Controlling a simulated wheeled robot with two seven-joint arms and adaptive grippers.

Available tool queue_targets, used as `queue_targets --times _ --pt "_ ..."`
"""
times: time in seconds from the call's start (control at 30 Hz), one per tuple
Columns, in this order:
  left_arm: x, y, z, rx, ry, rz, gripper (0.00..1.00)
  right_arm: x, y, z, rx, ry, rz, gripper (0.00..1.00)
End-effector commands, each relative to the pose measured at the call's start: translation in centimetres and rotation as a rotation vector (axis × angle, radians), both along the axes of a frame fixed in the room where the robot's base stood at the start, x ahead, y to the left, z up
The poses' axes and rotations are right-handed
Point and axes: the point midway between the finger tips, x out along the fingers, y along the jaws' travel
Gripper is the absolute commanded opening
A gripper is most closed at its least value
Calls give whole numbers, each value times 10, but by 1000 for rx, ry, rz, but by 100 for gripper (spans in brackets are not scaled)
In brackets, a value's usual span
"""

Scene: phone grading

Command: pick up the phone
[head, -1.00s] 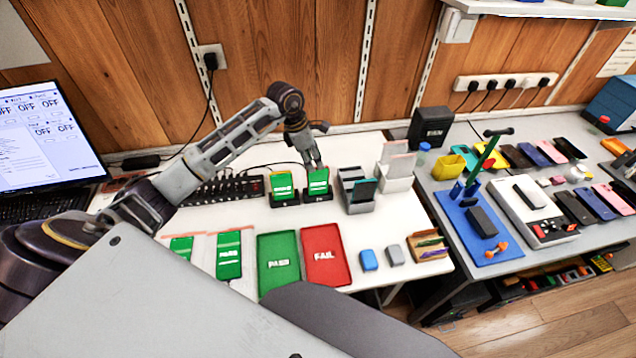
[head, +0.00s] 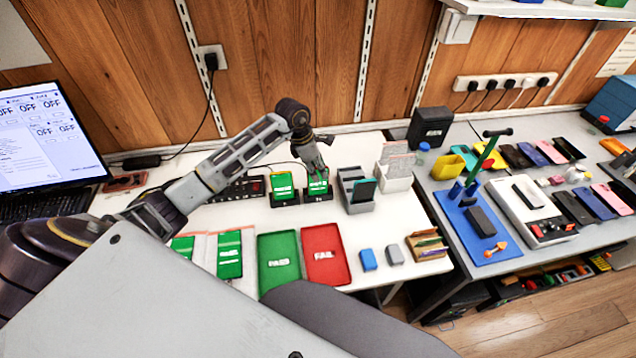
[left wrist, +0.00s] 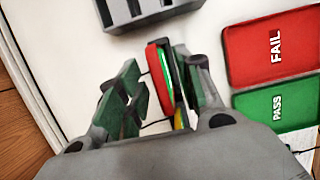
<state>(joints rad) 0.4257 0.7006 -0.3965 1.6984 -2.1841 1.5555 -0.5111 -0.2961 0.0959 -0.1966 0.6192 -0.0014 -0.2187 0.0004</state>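A phone with a green screen (head: 318,188) stands in the right one of two black docks on the white table. A second green-screened phone (head: 282,182) stands in the left dock. My left gripper (head: 318,174) is at the top of the right phone and hides part of it. In the left wrist view, a red-edged phone (left wrist: 158,80) with a green face is between the two green-padded fingers (left wrist: 160,92). It is close to the right finger, with a gap to the left finger. My left gripper is open. My right gripper is not in view.
The grey holder (head: 345,180) with a dark phone stands just right of the docks. The green PASS tray (head: 278,283) and red FAIL tray (head: 325,272) lie in front. A power strip (head: 248,188) is left of the docks. The table between docks and trays is clear.

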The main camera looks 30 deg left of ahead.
Motion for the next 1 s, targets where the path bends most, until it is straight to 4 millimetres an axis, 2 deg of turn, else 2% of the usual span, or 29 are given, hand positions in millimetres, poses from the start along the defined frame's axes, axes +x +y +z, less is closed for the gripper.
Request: queue_targets --times 0.4,0.67,0.93,1.0 --pt "6 -9 -32 -1 -1 2 36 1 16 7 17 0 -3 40" --pt "7 -10 -34 0 -3 1 36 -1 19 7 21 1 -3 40" --pt "7 -10 -34 0 -2 1 36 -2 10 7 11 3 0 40" --pt "7 -10 -34 0 -2 1 28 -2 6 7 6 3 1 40"
